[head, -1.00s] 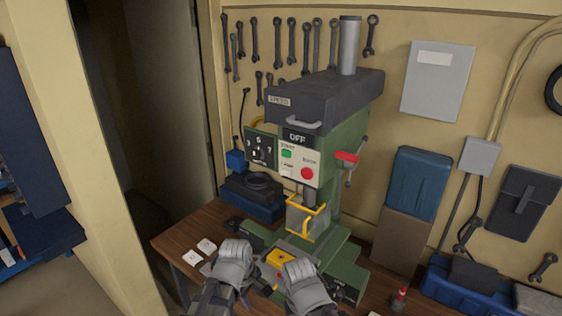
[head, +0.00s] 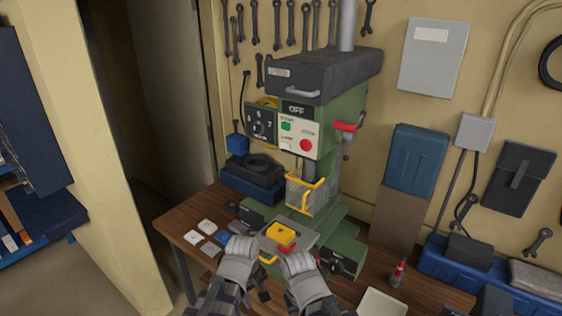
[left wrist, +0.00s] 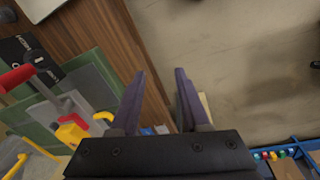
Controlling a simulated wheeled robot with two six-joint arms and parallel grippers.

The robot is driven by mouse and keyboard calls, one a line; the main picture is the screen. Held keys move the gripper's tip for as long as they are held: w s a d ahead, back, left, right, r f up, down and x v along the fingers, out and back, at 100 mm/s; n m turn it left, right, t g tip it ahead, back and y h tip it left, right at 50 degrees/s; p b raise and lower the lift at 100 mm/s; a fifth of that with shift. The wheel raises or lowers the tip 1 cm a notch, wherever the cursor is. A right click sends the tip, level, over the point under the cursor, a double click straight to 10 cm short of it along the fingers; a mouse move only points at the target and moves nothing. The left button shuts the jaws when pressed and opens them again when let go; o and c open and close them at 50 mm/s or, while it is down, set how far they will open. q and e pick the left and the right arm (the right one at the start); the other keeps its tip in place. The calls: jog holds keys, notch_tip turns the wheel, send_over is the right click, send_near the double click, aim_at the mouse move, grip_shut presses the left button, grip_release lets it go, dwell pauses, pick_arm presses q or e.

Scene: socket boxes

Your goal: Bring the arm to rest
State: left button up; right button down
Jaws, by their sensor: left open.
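My left gripper (head: 261,290) is low in the middle of the head view, by the bench's front edge. In the left wrist view its two dark fingers (left wrist: 159,73) stand apart with nothing between them. My two grey wrist parts sit side by side in front of the drill press (head: 320,110). I cannot make out the fingers of my right gripper. A yellow block (head: 281,233) lies on the press's table, just beyond my wrists. It also shows in the left wrist view (left wrist: 71,134), left of the fingers and apart from them.
The wooden bench (head: 185,222) carries several small cards (head: 207,226) at its left and a pale tray (head: 383,302) at its front right. A red-topped tool (head: 397,274) stands near the tray. Open floor (left wrist: 235,70) lies beyond the bench edge in the left wrist view.

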pick_arm(q)
jog(key=s+f+m+y+b, duration=0.1)
jog(key=s+f+m+b, duration=0.2)
jog(key=f+m+b, duration=0.2)
jog(key=s+d+f+m+g+y+b, duration=0.1)
jog(key=s+f+m+b, duration=0.3)
jog(key=f+b, duration=0.6)
jog(key=shift+d+f+m, duration=0.15)
jog(key=shift+f+m, duration=0.55)
jog(key=shift+m, duration=0.5)
